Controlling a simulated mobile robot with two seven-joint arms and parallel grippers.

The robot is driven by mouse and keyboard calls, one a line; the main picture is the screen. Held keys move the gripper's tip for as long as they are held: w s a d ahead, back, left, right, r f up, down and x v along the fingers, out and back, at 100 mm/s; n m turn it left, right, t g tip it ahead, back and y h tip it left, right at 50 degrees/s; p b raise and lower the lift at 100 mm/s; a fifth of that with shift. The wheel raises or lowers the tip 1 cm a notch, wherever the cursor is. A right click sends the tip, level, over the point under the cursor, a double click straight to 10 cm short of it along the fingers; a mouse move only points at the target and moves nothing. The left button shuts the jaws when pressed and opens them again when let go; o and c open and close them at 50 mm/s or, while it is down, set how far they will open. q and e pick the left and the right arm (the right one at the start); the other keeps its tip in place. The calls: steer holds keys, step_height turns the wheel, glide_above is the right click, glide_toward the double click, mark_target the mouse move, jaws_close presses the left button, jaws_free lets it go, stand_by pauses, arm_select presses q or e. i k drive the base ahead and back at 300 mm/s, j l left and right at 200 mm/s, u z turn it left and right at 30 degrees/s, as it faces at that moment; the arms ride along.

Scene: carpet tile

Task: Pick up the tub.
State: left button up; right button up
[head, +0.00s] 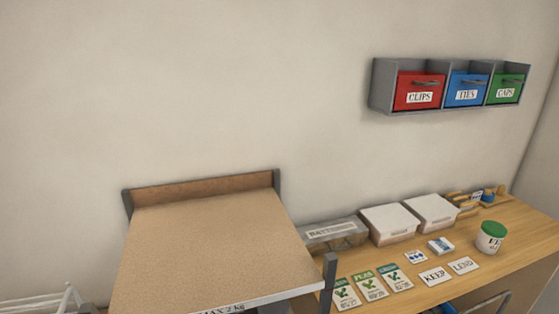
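A white tub (489,238) with a green lid stands upright at the right of the wooden table, near its front edge. Its label is partly readable only. Neither of my grippers shows in the head view, and nothing touches the tub.
A brown-topped stand (212,250) is at left. A wall rack (383,86) has red, blue and green drawers.

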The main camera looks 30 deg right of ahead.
mark_target(490, 236)
steer(key=z, duration=2.4)
steer(key=l+u, duration=0.1)
steer(key=u, duration=0.35)
steer(key=i+l+u, duration=0.1)
steer(key=u, duration=0.35)
steer(key=l+u, duration=0.15)
steer(key=u, duration=0.3)
steer(key=l+u, duration=0.35)
steer(key=l, duration=0.15)
steer(key=l+u, duration=0.35)
steer(key=l, duration=0.15)
steer(key=l+u, duration=0.1)
steer(key=l, duration=0.45)
steer(key=k+l+u, duration=0.15)
steer(key=l, duration=0.35)
